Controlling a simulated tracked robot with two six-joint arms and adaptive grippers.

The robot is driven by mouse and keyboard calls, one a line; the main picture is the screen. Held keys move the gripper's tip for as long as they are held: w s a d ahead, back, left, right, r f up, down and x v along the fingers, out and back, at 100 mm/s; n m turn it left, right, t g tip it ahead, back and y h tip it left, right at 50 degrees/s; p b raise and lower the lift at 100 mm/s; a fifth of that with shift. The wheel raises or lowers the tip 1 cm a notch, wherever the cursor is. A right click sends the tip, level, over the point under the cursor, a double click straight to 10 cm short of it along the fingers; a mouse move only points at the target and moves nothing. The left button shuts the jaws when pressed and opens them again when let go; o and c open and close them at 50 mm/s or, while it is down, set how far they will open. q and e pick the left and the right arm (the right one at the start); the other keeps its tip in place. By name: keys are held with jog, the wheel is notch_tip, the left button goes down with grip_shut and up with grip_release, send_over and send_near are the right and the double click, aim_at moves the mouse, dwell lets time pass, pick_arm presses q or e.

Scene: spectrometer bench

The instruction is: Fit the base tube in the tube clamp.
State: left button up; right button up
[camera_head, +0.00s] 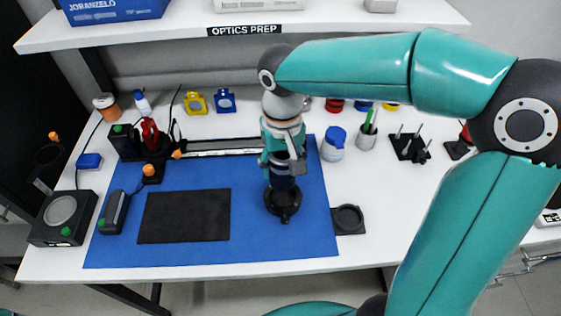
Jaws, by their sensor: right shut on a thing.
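My right gripper (284,172) points straight down over the right part of the blue mat. It is shut on a dark, short tube, which I take to be the base tube (284,184); the fingers hide much of it. Directly below is a black round holder with a small knob at its front, which looks like the tube clamp (284,207). The tube's lower end overlaps the clamp's opening in this view; I cannot tell how deep it sits or whether it touches. My left gripper is not in view.
The blue mat (120,250) bears a black pad (185,216) left of the clamp. A black rail (222,147) lies behind. A black ring holder (348,219) is at the right. A blue-lidded jar (333,145) and pen cup (367,137) stand behind right. A shelf (180,31) hangs above.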

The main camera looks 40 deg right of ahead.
jog(key=shift+f+b, duration=1.9)
jog(key=shift+f, duration=0.45)
jog(key=shift+s+f, duration=0.1)
jog(key=shift+f, duration=0.15)
jog(key=shift+f+b, duration=1.1)
jog(key=shift+b, duration=0.05)
jog(key=shift+f, duration=0.1)
jog(key=o, duration=1.3)
jog(key=shift+o, duration=0.2)
